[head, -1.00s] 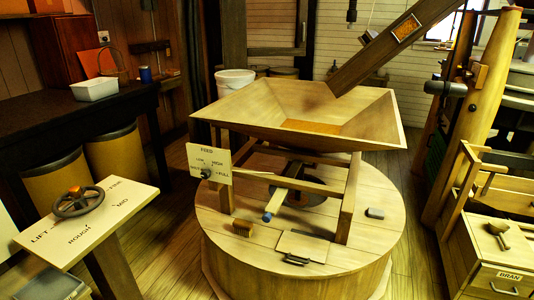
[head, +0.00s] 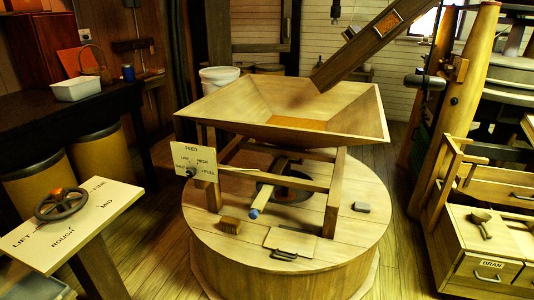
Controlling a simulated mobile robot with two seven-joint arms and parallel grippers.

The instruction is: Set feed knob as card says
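The feed knob (head: 191,172) is a small dark knob on a pale plate (head: 206,156) headed FEED. The plate is fixed to the left side of the wooden hopper frame above the round millstone casing. Words around the knob seem to read LOW, HIGH and FULL; the one at left is too small to read. I cannot tell where the knob points. I see no card that I can make out. Neither of my grippers is in view.
A handwheel (head: 62,204) on a slanted board marked LIFT, ROUGH, MID and FINE stands at the left front. The hopper (head: 232,104) rises over the casing (head: 270,264). A bench with BRAN drawers (head: 488,276) stands at right. Floor shows between board and casing.

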